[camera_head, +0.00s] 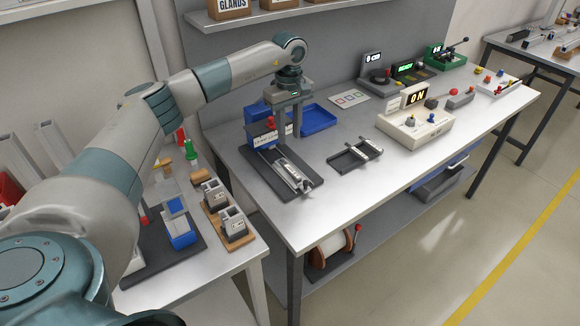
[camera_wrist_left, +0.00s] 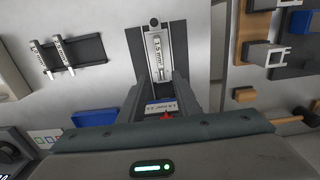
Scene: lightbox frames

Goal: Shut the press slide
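The press stands on a dark base plate (camera_head: 262,172) at the left end of the grey table. It has a blue body (camera_head: 258,138) with a white label and a red part on top. A pale slide (camera_head: 291,172) extends from the body toward the table's front edge. In the left wrist view the slide (camera_wrist_left: 158,48) reads "1.5 mm" and sticks out beyond the fingers. My left gripper (camera_head: 290,136) points down over the press beside the blue body. Its two fingers are apart, and the labelled body (camera_wrist_left: 160,107) shows between them. Contact cannot be told. My right gripper is out of view.
A blue tray (camera_head: 318,120) lies behind the press. A dark rack (camera_head: 345,160) with pale pieces lies to its right. A cream box reading "ON" (camera_head: 405,130) stands farther right. Small fixtures (camera_head: 228,222) stand on the left side table. Bare tabletop lies between rack and front edge.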

